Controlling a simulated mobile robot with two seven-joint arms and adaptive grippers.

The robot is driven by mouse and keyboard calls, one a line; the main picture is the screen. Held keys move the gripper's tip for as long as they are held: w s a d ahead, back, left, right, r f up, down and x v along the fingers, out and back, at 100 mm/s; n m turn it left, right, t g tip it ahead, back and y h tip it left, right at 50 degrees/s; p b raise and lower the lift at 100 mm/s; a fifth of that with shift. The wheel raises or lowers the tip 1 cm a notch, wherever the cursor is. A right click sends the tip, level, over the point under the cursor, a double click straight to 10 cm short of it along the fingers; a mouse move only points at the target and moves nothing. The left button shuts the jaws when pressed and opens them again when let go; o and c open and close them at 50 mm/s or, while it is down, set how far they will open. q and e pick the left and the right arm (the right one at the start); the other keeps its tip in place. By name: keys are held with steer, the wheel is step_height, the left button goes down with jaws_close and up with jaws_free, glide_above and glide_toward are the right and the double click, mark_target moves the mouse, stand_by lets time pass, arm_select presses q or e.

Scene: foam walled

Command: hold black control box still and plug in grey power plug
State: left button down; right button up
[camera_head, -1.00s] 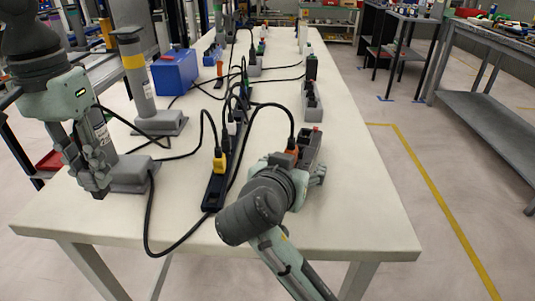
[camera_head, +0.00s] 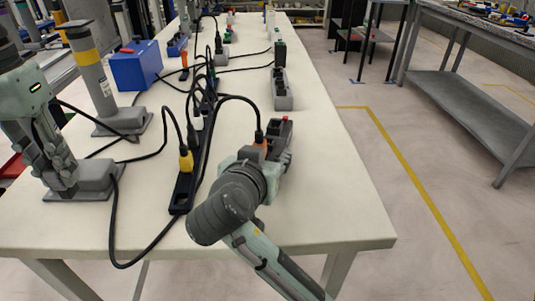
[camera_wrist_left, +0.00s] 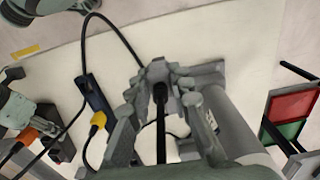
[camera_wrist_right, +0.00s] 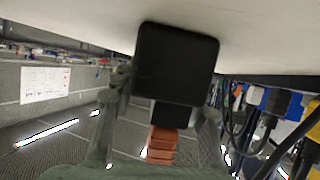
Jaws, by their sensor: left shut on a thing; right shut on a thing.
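My right gripper (camera_head: 266,160) is shut on the near end of the black control box (camera_head: 285,133), which stands on the table. The box's dark end face (camera_wrist_right: 176,65) fills the middle of the right wrist view, with an orange plug (camera_wrist_right: 162,146) by it. My left gripper (camera_head: 60,178) is shut on the grey power plug (camera_wrist_left: 157,70), whose black cable end (camera_wrist_left: 160,93) shows between the fingers. The plug is at the grey base block (camera_head: 98,176) on the left; whether it is seated is hidden by the fingers.
A dark power strip (camera_head: 182,191) with a yellow plug (camera_head: 186,160) lies between my grippers. Black cables loop around it. A grey post (camera_head: 92,75) and a blue box (camera_head: 136,66) stand behind at left. The table's right side (camera_head: 335,195) is clear.

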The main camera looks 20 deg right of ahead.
steer(key=c, duration=0.4)
steer(key=shift+c, duration=0.2)
arm_select(q)
steer(key=shift+w, duration=0.1)
steer(key=w+d+r+m, duration=0.1)
steer(key=w+d+r, duration=0.3)
steer(key=d, duration=0.5)
steer(key=w+d+r+m, duration=0.1)
steer(key=w+d+r, duration=0.1)
steer(key=w+d, duration=0.6)
steer(key=s+d+m, duration=0.1)
steer(key=s+d, duration=0.2)
steer(key=d, duration=1.7)
steer(key=shift+d+r, duration=0.25)
steer(key=shift+d, duration=0.15)
steer(key=shift+s, duration=0.1)
